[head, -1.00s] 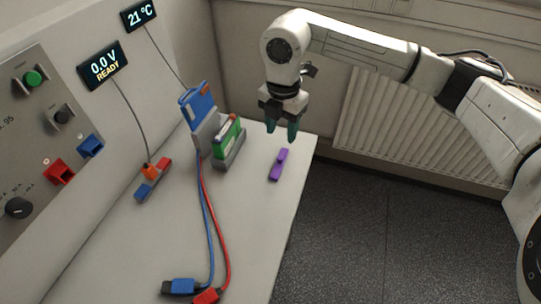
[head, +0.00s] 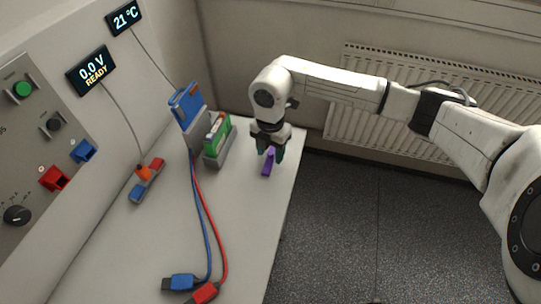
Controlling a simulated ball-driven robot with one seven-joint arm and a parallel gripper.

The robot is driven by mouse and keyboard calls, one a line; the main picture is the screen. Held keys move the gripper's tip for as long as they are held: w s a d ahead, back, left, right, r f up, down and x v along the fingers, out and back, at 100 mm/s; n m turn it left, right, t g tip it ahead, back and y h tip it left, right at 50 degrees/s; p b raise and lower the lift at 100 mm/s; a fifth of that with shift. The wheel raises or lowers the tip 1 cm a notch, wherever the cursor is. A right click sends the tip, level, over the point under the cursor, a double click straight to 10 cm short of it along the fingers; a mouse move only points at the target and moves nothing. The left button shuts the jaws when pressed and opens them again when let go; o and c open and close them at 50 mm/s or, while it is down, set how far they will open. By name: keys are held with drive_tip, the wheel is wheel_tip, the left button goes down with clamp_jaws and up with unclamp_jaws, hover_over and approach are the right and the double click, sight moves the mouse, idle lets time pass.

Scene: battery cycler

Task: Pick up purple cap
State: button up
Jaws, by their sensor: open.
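The purple cap (head: 267,166) is a small bar lying on the light grey table near its right edge.
A green battery (head: 217,136) stands in a grey holder just left of my gripper, beside a blue device (head: 186,106) on a stand. Blue (head: 181,283) and red (head: 203,293) plugs with cables lie in front. The cycler panel (head: 43,150) is at left.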

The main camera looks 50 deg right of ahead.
drive_tip(key=shift+c, duration=0.3)
clamp_jaws()
drive_tip(key=shift+r, duration=0.15)
